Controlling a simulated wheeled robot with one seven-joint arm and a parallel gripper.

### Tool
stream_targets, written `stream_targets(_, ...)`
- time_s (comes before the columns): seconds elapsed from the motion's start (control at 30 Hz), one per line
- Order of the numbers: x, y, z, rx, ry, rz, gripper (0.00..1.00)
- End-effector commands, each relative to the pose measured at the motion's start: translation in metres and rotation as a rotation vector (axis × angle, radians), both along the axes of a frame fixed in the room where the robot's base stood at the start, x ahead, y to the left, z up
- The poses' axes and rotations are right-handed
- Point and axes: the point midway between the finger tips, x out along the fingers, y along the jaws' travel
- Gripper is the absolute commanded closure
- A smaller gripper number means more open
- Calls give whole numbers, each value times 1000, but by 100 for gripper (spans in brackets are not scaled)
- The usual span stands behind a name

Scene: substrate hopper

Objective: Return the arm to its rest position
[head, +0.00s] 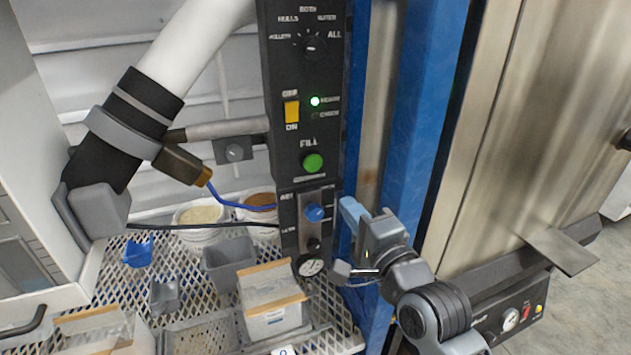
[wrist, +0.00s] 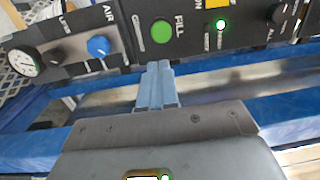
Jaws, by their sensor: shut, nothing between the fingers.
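My gripper (head: 350,211) is at the right edge of the black control panel (head: 308,130), in front of a blue upright post. Its light blue fingers are together with nothing between them. In the wrist view the shut fingers (wrist: 158,84) point toward the panel, close to the green FILL button (wrist: 162,31). I cannot tell whether they touch the panel. The blue air knob (head: 314,212) is just left of the fingers, and it also shows in the wrist view (wrist: 98,46). My arm reaches up from the lower right.
A perforated shelf (head: 130,255) at left holds grey bins (head: 230,258), tubs (head: 200,216) and a blue scoop (head: 138,254). A thick white pipe (head: 195,45) with a black collar stands above. A steel cabinet (head: 510,110) with a projecting ledge (head: 562,250) is at right. Bare floor shows far right.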

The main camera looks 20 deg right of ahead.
Motion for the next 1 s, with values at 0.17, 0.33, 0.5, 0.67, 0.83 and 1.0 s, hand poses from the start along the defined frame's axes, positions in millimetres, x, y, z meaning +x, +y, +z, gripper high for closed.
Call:
stream_targets(0.17,-4,0,-4,-12,4,-1,100)
stream_targets(0.33,-41,-1,-31,-135,33,-17,100)
stream_targets(0.5,-107,0,-64,-363,77,-30,100)
stream_targets(0.67,-171,1,-84,-584,115,-28,100)
stream_targets(0.83,-237,2,-93,-817,153,-11,100)
stream_targets(1.0,-300,5,-90,-1049,184,23,100)
